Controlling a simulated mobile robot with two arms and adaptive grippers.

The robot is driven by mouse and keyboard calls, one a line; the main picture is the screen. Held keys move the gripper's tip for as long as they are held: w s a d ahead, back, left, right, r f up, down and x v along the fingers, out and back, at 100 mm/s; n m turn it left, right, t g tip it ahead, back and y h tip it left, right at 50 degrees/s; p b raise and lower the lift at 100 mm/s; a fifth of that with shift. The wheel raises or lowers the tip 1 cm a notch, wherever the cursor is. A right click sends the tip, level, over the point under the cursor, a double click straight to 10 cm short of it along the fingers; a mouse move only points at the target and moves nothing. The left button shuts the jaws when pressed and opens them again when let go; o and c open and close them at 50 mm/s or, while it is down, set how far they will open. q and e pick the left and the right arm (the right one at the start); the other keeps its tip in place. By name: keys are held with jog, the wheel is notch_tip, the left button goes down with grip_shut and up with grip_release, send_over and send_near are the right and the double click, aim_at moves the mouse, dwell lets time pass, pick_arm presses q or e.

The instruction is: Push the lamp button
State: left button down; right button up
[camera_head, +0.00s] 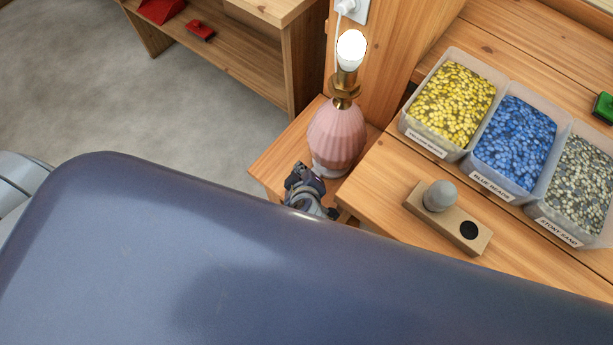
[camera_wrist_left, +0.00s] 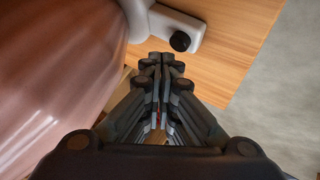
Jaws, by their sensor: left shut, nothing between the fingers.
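The lamp (camera_head: 337,135) has a pink ribbed body, a brass neck and a bright white bulb, and stands upright on a small wooden table (camera_head: 272,160). In the left wrist view the pink body (camera_wrist_left: 55,80) fills the left side. A pale foot (camera_wrist_left: 165,22) sticks out from it and carries a round black button (camera_wrist_left: 180,41). My left gripper (camera_head: 297,172) is low beside the lamp, shut and empty. In the left wrist view its fingertips (camera_wrist_left: 161,58) appear just below and left of the button; I cannot tell whether they touch. The button is not visible in the head view.
A wooden counter (camera_head: 385,205) to the right holds a wooden block (camera_head: 455,228) with a grey ball and a black disc. My dark body covers the foreground.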

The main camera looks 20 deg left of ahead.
pick_arm(q)
jog(key=shift+f, duration=0.3)
jog(key=shift+f+b, duration=0.5)
jog(key=shift+b, duration=0.1)
dwell(0.4)
jog(key=shift+r, duration=0.15)
jog(key=shift+r+p, duration=0.8)
jog(key=shift+r, duration=0.1)
